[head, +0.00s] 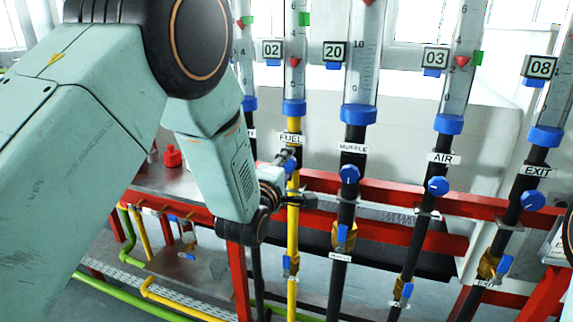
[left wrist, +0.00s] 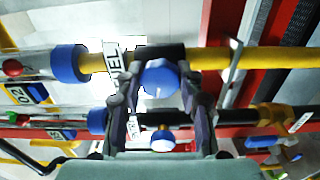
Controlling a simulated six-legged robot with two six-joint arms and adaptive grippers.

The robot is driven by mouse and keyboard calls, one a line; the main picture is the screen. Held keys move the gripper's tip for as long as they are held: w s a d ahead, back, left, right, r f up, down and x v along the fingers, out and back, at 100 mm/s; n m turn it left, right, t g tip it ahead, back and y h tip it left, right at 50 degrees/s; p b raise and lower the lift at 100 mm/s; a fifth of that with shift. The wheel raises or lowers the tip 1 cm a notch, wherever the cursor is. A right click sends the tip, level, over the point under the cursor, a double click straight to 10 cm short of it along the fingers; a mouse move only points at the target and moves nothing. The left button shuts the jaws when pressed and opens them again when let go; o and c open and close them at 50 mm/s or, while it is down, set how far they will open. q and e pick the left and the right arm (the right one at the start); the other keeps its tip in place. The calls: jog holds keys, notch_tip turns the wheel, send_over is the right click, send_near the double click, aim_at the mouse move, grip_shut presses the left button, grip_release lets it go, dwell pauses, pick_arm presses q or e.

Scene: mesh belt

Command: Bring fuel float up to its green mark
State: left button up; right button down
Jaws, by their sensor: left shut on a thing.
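The fuel tube (head: 295,84) is a clear column above a FUEL label (head: 290,138) and a yellow pipe (head: 293,235). Its red float (head: 293,62) sits beside the 02 display (head: 271,50), clearly below the green mark (head: 304,18). My left gripper (head: 289,180) is at the pipe just below the label. In the left wrist view its fingers (left wrist: 160,92) stand on both sides of the blue fuel knob (left wrist: 158,78), shut on it. The red float also shows at the left edge there (left wrist: 12,67). The right gripper is not in view.
To the right stand the muffle tube (head: 359,85), the air tube (head: 449,90) and the exit tube, each with a blue knob. Red rails (head: 400,200) run behind the pipes. A red bottle (head: 172,155) stands on a metal table at the left.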

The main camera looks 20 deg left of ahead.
pick_arm(q)
jog(key=n, duration=0.5)
jog(key=shift+n, duration=0.3)
jog(key=n+p, duration=0.1)
jog(key=n, duration=0.4)
jog(key=shift+n, duration=0.3)
jog(key=o, duration=1.2)
jog(key=s, duration=1.2)
jog(key=shift+a, duration=0.2)
